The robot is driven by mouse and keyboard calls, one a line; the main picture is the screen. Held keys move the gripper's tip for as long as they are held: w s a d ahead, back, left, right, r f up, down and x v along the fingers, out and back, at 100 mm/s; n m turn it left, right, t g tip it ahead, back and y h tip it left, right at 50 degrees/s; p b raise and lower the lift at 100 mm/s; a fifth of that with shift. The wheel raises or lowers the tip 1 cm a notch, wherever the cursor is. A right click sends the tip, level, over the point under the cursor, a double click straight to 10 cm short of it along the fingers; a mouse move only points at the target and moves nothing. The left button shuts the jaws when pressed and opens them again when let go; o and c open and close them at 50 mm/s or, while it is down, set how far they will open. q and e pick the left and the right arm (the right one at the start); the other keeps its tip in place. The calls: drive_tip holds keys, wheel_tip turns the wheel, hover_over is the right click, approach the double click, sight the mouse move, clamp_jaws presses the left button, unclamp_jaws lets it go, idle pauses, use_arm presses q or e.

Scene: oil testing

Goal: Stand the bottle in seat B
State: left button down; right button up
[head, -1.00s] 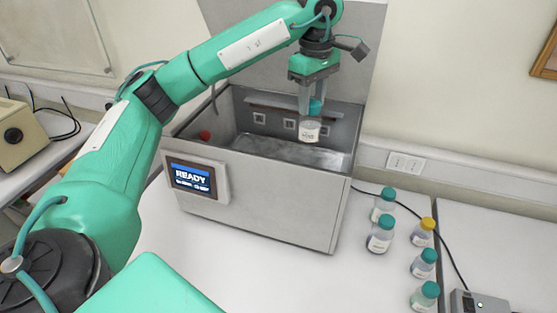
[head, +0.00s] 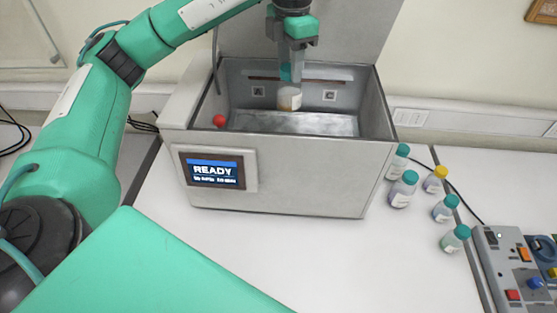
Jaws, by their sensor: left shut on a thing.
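My left gripper (head: 291,72) points down into the open grey metal machine (head: 285,178). It is shut on the teal cap of a bottle (head: 290,98) with a white label and amber contents. The bottle hangs upright inside the machine, in front of the back wall. Two small square markers show on that wall, the left marker (head: 258,91) and the right marker (head: 329,95); their letters are too small to read. The bottle stands between them in the picture. I cannot tell whether its base touches the metal floor (head: 330,123). My right gripper is out of view.
Several capped bottles stand right of the machine, including a teal-capped bottle (head: 403,190) and a yellow-capped one (head: 434,180). The screen (head: 213,171) reads READY. A red knob (head: 220,121) is inside at left. A control box (head: 515,265) is at right. The white table (head: 300,250) in front is clear.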

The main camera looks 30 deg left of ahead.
use_arm(q)
drive_tip(key=shift+d+f, duration=0.1)
drive_tip(key=shift+f, duration=0.1)
wheel_tip(320, 180, down, 20)
drive_tip(key=p, duration=0.8)
drive_tip(key=shift+d, duration=0.15)
drive_tip(key=c, duration=0.9)
unclamp_jaws()
drive_tip(key=shift+r, duration=0.1)
drive_tip(key=shift+r, duration=0.1)
